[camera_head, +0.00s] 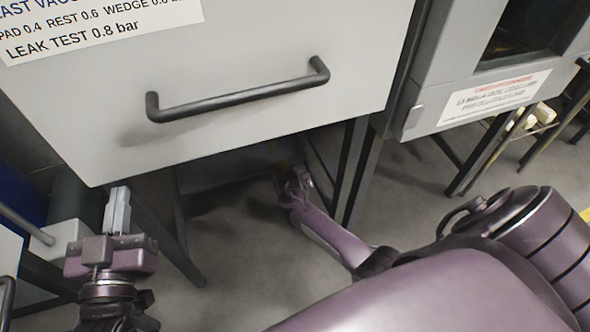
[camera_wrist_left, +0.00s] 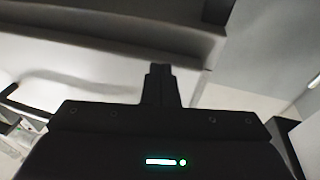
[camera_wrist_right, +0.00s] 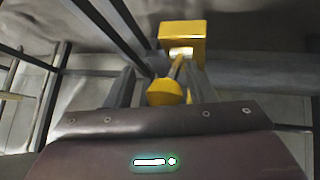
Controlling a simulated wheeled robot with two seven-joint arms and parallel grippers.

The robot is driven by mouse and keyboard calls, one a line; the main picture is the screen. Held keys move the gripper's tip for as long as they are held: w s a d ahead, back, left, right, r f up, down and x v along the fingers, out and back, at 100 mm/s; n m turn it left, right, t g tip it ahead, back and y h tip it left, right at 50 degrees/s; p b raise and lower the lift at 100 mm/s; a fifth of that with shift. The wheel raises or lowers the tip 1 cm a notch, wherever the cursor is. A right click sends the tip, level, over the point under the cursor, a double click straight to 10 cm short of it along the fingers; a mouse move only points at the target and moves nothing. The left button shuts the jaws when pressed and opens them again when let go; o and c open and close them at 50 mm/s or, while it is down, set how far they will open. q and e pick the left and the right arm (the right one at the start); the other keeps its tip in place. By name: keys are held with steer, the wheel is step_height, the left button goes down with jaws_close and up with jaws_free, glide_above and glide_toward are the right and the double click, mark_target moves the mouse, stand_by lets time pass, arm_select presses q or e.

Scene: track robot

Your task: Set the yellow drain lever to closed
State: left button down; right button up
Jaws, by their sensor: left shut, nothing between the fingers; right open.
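The yellow drain lever shows in the right wrist view as a rounded knob (camera_wrist_right: 165,93) on a short shaft. The shaft runs to a yellow block (camera_wrist_right: 183,40) on a grey pipe. My right gripper (camera_wrist_right: 158,70) is open, with the knob between its fingers; I cannot tell whether they touch it. In the head view my right gripper (camera_head: 294,180) reaches low under the grey cabinet, and the lever is mostly hidden in shadow there. My left gripper (camera_head: 118,192) is shut and empty, at the cabinet's lower left; its closed fingers also show in the left wrist view (camera_wrist_left: 160,72).
The grey cabinet front (camera_head: 230,55) with a black bar handle (camera_head: 240,97) overhangs my right gripper. Dark legs (camera_head: 357,170) stand close to my right forearm. A second machine (camera_head: 480,70) is at the right. Open floor (camera_head: 235,270) lies in front.

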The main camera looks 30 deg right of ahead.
steer(key=shift+a, duration=0.15)
steer(key=p+v, duration=0.2)
steer(key=v, duration=0.1)
steer(key=shift+r, duration=0.1)
arm_select(q)
steer(key=s+a+f+g+y, duration=0.1)
steer(key=s+f+g, duration=0.3)
steer(key=f, duration=0.3)
steer(key=s+a+f+g+y+p, duration=0.1)
steer(key=s+f+g+y, duration=0.1)
steer(key=s+f+g, duration=0.2)
steer(key=s+a+f+g+y+p, duration=0.1)
steer(key=s+f+g, duration=0.3)
steer(key=f, duration=0.7)
steer(key=shift+s+a+g+y, duration=0.2)
steer(key=shift+g+y, duration=0.3)
steer(key=shift+y, duration=0.2)
arm_select(e)
steer(key=shift+v, duration=2.2)
steer(key=shift+s, duration=0.1)
